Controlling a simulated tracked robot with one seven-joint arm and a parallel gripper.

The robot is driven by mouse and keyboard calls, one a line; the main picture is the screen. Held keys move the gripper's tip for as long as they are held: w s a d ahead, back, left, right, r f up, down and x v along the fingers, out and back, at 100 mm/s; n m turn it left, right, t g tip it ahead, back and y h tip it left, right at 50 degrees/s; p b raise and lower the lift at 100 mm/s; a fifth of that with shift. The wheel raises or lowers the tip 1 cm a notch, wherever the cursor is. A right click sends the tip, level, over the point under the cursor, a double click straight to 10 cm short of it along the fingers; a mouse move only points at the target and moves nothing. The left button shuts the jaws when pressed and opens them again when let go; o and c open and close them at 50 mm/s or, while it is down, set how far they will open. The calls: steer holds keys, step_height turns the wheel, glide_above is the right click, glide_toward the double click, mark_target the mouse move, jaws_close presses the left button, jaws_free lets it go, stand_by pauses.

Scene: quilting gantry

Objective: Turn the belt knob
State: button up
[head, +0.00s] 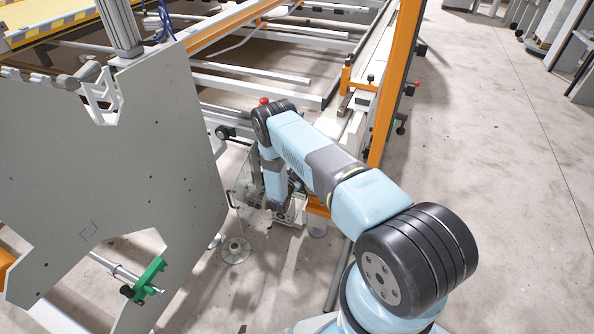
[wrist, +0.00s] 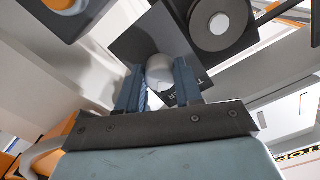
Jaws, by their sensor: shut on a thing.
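In the wrist view, my gripper (wrist: 159,87) has its two dark blue fingers on either side of a pale grey, rounded knob (wrist: 159,70). It is shut on this knob, which I take to be the belt knob. The knob stands in front of a dark plate (wrist: 140,42) with partly hidden lettering beside the right finger. In the head view, my arm reaches down beside the machine frame. The knob and my fingertips cannot be made out there.
A larger grey disc (wrist: 220,25) on a dark mount sits just up and right of the knob. A big grey panel (head: 110,150) with a green clamp (head: 148,280) stands left of my arm. An orange post (head: 395,85) rises behind it.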

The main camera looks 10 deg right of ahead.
steer(key=shift+n, duration=1)
steer(key=o, duration=1)
steer(key=shift+o, duration=0.2)
steer(key=shift+s+a, duration=0.1)
steer(key=shift+s, duration=0.05)
steer(key=v, duration=1.3)
steer(key=shift+s, duration=0.2)
steer(key=shift+a+f, duration=0.1)
steer(key=shift+a, duration=0.05)
